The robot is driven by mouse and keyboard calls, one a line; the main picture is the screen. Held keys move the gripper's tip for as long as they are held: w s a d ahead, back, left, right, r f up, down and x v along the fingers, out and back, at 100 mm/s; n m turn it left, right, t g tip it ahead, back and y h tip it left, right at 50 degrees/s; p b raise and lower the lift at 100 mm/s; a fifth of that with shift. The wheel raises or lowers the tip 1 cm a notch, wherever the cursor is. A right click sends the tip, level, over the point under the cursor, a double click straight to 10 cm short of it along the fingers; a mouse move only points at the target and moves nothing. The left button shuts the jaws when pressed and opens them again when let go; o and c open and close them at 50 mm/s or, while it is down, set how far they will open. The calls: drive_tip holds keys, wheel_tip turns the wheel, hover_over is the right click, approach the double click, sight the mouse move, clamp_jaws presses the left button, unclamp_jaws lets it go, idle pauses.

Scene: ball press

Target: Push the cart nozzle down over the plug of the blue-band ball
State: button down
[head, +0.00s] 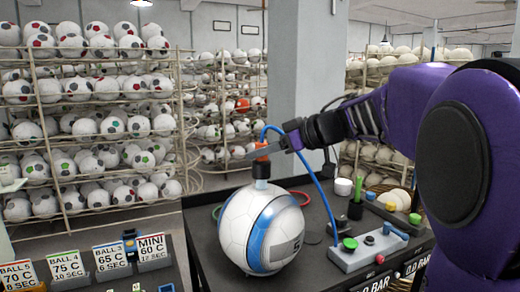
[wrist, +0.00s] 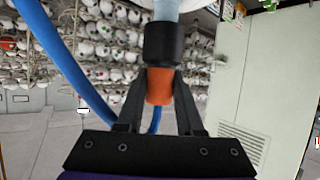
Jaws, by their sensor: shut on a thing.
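The blue-band ball (head: 262,232), white with a wide blue band, sits on the dark cart top (head: 205,203). The cart nozzle (head: 262,167) stands upright over the top of the ball, with an orange part above a dark collar and a pale blue lower end. My gripper (head: 268,150) is shut on the nozzle's orange part from the right. In the wrist view the nozzle (wrist: 160,85) is between my two dark fingers, and a blue hose (wrist: 65,60) curves at the left. The plug is hidden, and I cannot tell whether the nozzle touches it.
A grey control box (head: 365,248) with green and red buttons stands right of the ball. Ball racks (head: 90,120) fill the left and back. A pillar (head: 307,90) stands behind the cart.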

drive_tip(key=shift+f, duration=0.45)
drive_tip(key=shift+c, duration=2.3)
unclamp_jaws()
